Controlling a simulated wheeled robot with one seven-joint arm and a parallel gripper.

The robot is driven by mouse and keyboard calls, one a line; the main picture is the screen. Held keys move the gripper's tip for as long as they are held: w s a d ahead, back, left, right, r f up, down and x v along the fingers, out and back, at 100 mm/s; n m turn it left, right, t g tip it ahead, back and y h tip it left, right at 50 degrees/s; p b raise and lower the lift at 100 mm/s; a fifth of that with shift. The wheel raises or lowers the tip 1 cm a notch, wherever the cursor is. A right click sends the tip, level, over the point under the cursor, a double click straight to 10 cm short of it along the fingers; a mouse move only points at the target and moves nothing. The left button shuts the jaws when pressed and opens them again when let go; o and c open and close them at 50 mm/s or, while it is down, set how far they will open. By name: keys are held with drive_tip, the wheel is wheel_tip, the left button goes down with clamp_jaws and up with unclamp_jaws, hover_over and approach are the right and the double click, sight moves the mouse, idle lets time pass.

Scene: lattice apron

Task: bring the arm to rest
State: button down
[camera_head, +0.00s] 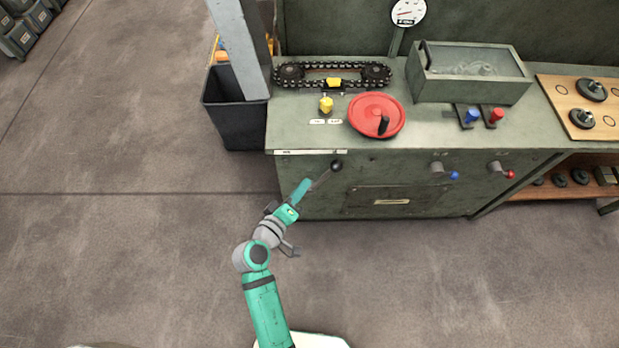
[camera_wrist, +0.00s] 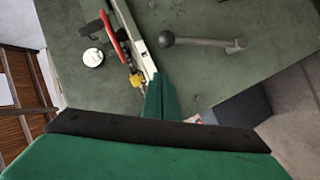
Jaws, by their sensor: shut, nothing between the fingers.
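My arm, green and grey, reaches up from the bottom of the head view toward the front of the green workbench (camera_head: 420,180). My gripper (camera_head: 303,188) is at its end, shut and empty, close to the bench's front left corner. In the wrist view the green fingers of my gripper (camera_wrist: 160,100) point at the bench front. A lever with a black ball knob (camera_head: 337,165) sits just right of the gripper in the head view. In the wrist view the knob (camera_wrist: 167,39) and its grey shaft show apart from the fingers. Whether any contact exists is unclear in the head view.
A dark bin (camera_head: 235,115) and a grey post (camera_head: 238,45) stand left of the bench. A red handwheel (camera_head: 377,115) and a chain drive (camera_head: 334,75) are on top. Blue and red valve handles (camera_head: 502,170) project from the front.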

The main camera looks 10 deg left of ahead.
drive_tip(key=shift+s+a+r, duration=0.1)
drive_tip(key=shift+s+r, duration=0.1)
drive_tip(key=shift+s, duration=0.35)
drive_tip(key=shift+w, duration=0.1)
drive_tip(key=s+d+f+m+g+y, duration=0.1)
drive_tip(key=s+f+y, duration=0.2)
drive_tip(key=s, duration=0.4)
drive_tip(key=s+f+m+y, duration=0.1)
drive_tip(key=s+f+y, duration=0.1)
drive_tip(key=s, duration=0.6)
drive_tip(key=s+d+r+m+t, duration=0.2)
drive_tip(key=s+d+r+m, duration=0.4)
drive_tip(key=s+r, duration=0.5)
drive_tip(key=shift+s+d+r+t, duration=0.3)
drive_tip(key=shift+s+d, duration=0.2)
drive_tip(key=shift+s, duration=0.2)
drive_tip(key=shift+d+m, duration=0.1)
drive_tip(key=shift+m, duration=0.2)
